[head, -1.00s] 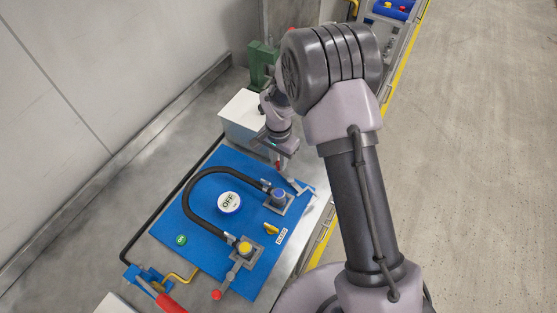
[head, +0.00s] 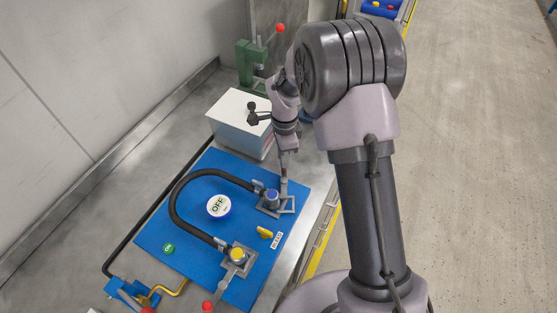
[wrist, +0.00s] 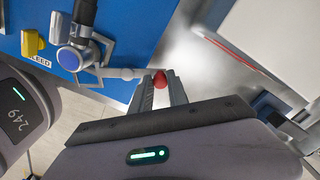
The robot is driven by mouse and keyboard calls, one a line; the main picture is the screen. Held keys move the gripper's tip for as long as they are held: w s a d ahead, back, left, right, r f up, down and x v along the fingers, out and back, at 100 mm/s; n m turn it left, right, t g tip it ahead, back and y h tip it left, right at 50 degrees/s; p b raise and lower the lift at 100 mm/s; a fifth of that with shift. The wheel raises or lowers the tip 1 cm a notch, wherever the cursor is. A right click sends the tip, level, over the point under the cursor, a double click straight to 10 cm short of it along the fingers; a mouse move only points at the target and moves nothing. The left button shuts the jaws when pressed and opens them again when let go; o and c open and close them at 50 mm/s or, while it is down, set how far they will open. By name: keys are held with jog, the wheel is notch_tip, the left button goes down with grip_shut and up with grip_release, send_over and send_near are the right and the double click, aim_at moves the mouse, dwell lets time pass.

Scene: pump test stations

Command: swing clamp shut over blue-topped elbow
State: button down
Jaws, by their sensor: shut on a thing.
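The blue-topped elbow (head: 272,195) stands on a square grey base on the blue board, at one end of the black hose. It also shows in the wrist view (wrist: 70,58). The grey clamp (wrist: 120,73) has its forked end close against the elbow; I cannot tell if it is fully seated. Its handle runs to a red knob (wrist: 160,80). My gripper (wrist: 160,88) is shut on this knob, fingers on both sides. In the head view my gripper (head: 284,170) is just beyond the elbow, and the knob is hidden.
The yellow-topped elbow (head: 237,254) has its own clamp with a red knob (head: 207,306). A white box (head: 238,112) stands close behind my gripper.

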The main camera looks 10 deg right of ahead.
jog(key=m+b, duration=0.1)
jog(key=d+m, duration=0.1)
jog(key=m, duration=0.1)
jog(key=shift+s+d+f+b, duration=0.15)
jog(key=shift+d+b, duration=0.1)
jog(key=shift+b, duration=0.15)
jog(key=shift+s+d+m+b, duration=0.2)
jog(key=shift+d+m+b, duration=0.3)
jog(key=shift+m, duration=0.5)
jog(key=c, duration=1.3)
grip_release()
jog(key=shift+s, duration=0.1)
notch_tip(320, 180, up, 18)
jog(key=p, duration=0.5)
jog(key=shift+f, duration=0.15)
